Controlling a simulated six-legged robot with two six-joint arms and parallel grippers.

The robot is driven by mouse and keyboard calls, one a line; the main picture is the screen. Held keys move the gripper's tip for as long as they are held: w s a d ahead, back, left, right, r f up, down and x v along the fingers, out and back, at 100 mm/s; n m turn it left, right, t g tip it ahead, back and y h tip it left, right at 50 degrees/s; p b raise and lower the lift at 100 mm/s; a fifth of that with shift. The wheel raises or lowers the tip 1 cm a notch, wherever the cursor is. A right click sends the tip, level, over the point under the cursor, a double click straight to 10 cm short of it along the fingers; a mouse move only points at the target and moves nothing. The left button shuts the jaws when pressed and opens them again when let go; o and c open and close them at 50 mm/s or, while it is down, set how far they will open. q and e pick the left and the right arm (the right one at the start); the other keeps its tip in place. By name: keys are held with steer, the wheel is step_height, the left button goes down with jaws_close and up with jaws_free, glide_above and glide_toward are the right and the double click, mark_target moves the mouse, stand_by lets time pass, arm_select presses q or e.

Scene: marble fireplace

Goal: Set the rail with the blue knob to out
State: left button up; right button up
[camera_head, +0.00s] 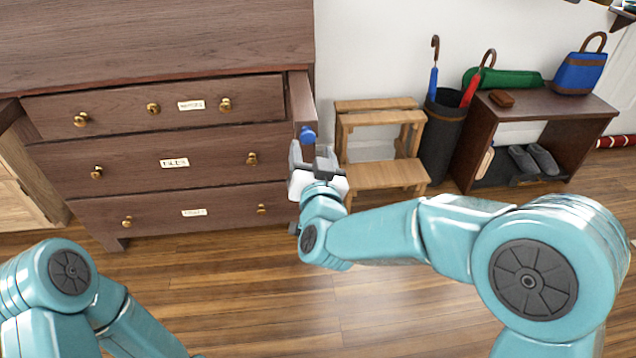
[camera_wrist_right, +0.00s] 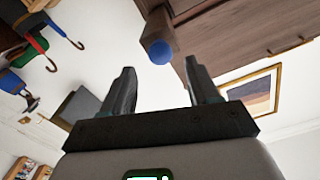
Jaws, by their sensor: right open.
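The blue knob (camera_head: 308,134) sits at the right side of the dark wooden dresser (camera_head: 160,50), on the end of a narrow brown wooden part that looks like its rail. How far out the rail stands I cannot tell. The blue knob (camera_wrist_right: 160,52) also shows in the right wrist view, ahead of and between the finger tips. My right gripper (camera_head: 311,154) is open just in front of and below the knob in the head view. Its two fingers (camera_wrist_right: 161,78) are spread and empty, apart from the knob. My left arm shows at the lower left; its gripper is out of view.
The dresser has labelled drawers with brass knobs. A wooden step stool (camera_head: 385,172) stands right beside my right gripper. Beyond it are a dark umbrella bin (camera_head: 440,140) and a bench (camera_head: 545,103) with bags and shoes. The wooden floor (camera_head: 240,290) in front is clear.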

steer(key=s+p, duration=0.1)
steer(key=s, duration=1.2)
steer(key=shift+d+p, duration=0.2)
steer(key=shift+p, duration=0.1)
